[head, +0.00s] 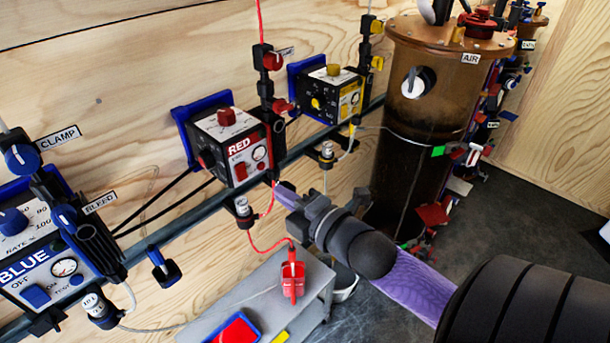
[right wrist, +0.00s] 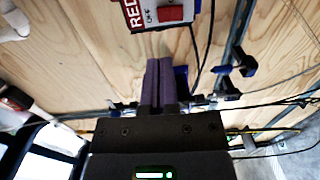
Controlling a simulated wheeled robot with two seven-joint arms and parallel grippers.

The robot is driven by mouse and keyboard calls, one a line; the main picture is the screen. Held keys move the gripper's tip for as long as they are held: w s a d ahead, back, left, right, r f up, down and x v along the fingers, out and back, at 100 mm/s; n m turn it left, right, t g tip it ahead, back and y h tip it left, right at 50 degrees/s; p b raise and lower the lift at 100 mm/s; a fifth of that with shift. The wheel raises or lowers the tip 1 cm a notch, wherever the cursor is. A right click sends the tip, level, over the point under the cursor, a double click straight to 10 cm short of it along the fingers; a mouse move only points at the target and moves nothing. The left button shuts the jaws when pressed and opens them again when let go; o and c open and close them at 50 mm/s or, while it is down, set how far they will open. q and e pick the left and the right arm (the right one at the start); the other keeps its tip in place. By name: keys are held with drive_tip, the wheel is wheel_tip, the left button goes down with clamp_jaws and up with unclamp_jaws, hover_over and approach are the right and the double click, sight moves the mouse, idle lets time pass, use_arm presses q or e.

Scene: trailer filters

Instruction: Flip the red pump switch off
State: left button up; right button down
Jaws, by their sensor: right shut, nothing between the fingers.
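The red pump (head: 235,145) is a box on the wood wall with a red top knob, a round gauge and a label reading RED. Its red switch (head: 241,170) is on the lower left of the front face, beside the gauge. In the right wrist view the switch (right wrist: 172,12) shows at the top edge, above and slightly right of my fingertips. My right gripper (head: 281,189) is shut and empty, to the lower right of the pump and apart from the switch. Whether the switch is on or off I cannot tell.
A blue pump (head: 50,270) is at the left and a yellow pump (head: 332,95) to the right. A dark rail (head: 190,222) runs below the pumps, with tubes and clamps. A tall brown tank (head: 430,100) stands at the right. A grey bench (head: 315,290) is below.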

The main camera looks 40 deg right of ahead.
drive_tip(key=s, duration=0.4)
drive_tip(key=shift+d+r, duration=0.15)
drive_tip(key=shift+r, duration=0.05)
drive_tip(key=s+d+f+m+g+h, duration=0.1)
drive_tip(key=s+f+m+g, duration=0.25)
drive_tip(key=f, duration=0.65)
drive_tip(key=s+f+m+g+h+b, duration=0.1)
drive_tip(key=s+f+m+g, duration=0.2)
drive_tip(key=f, duration=0.7)
drive_tip(key=s+d+f+m+g+h, duration=0.1)
drive_tip(key=s+f+m+g, duration=0.2)
drive_tip(key=f, duration=0.8)
drive_tip(key=s+a+f+m+g, duration=0.2)
drive_tip(key=s+a+f, duration=0.1)
drive_tip(key=s, duration=0.3)
drive_tip(key=s+a+f+m+g, duration=0.2)
drive_tip(key=s+a+f+g, duration=0.1)
drive_tip(key=s+f, duration=0.3)
drive_tip(key=s+a+f+m+g+y+b, duration=0.1)
drive_tip(key=s+a+f+m+g, duration=0.1)
drive_tip(key=s+f, duration=0.3)
drive_tip(key=s+a+m, duration=0.1)
drive_tip(key=s, duration=0.2)
drive_tip(key=shift+s+a, duration=0.15)
drive_tip(key=shift+a, duration=0.15)
